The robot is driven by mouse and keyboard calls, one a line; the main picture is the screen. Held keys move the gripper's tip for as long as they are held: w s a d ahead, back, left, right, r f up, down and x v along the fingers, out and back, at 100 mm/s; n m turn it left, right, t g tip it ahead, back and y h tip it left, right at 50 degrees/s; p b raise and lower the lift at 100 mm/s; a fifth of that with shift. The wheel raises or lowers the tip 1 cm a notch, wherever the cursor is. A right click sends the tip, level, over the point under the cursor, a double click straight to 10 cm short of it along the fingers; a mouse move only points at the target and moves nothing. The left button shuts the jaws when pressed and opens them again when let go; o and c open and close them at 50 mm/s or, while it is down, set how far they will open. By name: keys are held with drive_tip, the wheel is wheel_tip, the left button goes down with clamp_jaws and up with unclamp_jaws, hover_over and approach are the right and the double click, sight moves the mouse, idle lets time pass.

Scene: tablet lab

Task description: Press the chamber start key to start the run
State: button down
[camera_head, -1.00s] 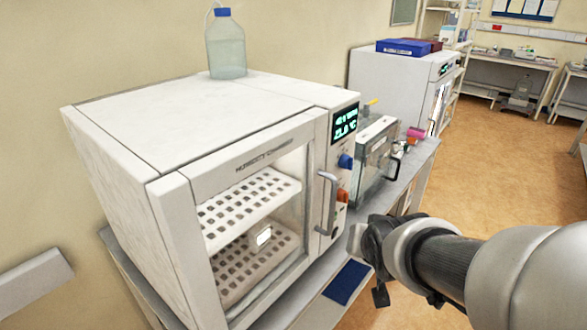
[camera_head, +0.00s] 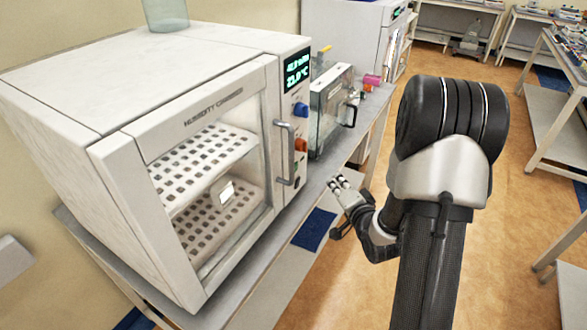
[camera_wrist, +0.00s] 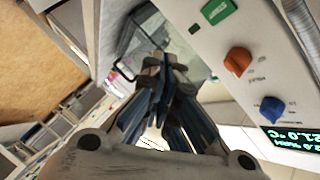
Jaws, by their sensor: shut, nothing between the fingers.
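The white humidity chamber (camera_head: 150,60) stands on the bench with its glass door (camera_head: 215,180) closed. Its right panel carries a lit display (camera_head: 297,68), a blue knob (camera_head: 300,109) and an orange knob (camera_head: 301,145). In the wrist view a green key (camera_wrist: 218,11) with pale lettering too small to read sits beside the orange knob (camera_wrist: 237,60), at the top edge. My gripper (camera_head: 339,182) is shut and empty, to the right of the panel and apart from it. In the wrist view its fingers (camera_wrist: 167,68) point past the panel's left side.
The door handle (camera_head: 286,152) juts out beside the panel. A glass-fronted instrument (camera_head: 330,105) stands just behind the chamber on the bench. A blue mat (camera_head: 314,229) lies below the chamber's front. Open floor (camera_head: 350,285) is to the right.

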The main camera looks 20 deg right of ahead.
drive_tip(key=shift+w+a, duration=0.1)
drive_tip(key=w+a, duration=0.5)
drive_tip(key=w, duration=0.1)
drive_tip(key=shift+w+a, duration=0.15)
drive_tip(key=shift+w, duration=0.25)
idle(1.6)
drive_tip(key=shift+w+a, duration=0.25)
drive_tip(key=shift+w, duration=0.1)
drive_tip(key=shift+w+a+b, duration=0.2)
drive_tip(key=shift+w+b, duration=0.05)
drive_tip(key=shift+b, duration=0.15)
idle(0.6)
drive_tip(key=shift+s, duration=0.1)
drive_tip(key=shift+s+d+b, duration=0.3)
drive_tip(key=shift+s+d, duration=0.15)
drive_tip(key=shift+s, duration=0.05)
